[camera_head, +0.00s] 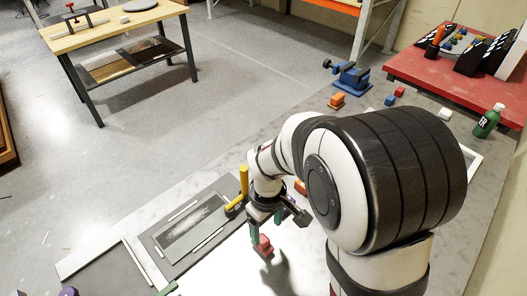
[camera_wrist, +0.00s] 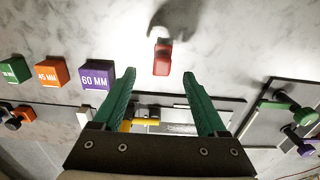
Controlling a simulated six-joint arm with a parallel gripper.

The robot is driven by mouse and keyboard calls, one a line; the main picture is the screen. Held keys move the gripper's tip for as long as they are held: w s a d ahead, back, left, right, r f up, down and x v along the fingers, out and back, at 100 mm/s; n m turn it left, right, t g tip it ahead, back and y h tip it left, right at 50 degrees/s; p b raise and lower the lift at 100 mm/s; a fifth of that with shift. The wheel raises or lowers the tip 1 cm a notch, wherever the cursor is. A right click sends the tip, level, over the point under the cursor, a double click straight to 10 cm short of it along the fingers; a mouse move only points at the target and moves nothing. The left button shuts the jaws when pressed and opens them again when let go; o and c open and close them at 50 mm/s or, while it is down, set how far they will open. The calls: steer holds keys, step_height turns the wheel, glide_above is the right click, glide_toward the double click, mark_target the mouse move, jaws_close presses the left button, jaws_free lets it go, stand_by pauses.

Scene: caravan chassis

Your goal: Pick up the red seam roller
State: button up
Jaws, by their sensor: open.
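A small red piece (camera_wrist: 162,60), which fits the red seam roller, lies on the pale bench top in the wrist view, just beyond the fingertips. A dark shadow falls around its far end, so its full shape is hard to tell. The red piece also shows in the head view (camera_head: 263,245), just below my gripper (camera_head: 265,222). In the wrist view my gripper (camera_wrist: 158,84) has its two green fingers spread apart with nothing between them. The red piece lines up with the gap between the fingers and is apart from both.
A purple block marked 60 MM (camera_wrist: 95,79), an orange 45 MM block (camera_wrist: 52,73) and a green block (camera_wrist: 14,71) stand left. A yellow-handled tool (camera_head: 241,185) stands by a dark-framed panel (camera_head: 190,228). A green bottle (camera_head: 488,121) stands far right.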

mark_target(263, 240)
steer(key=f, duration=0.5)
steer(key=a+f, duration=0.1)
steer(key=f, duration=0.1)
steer(key=shift+w+f, duration=0.15)
steer(key=shift+f, duration=0.25)
jaws_close()
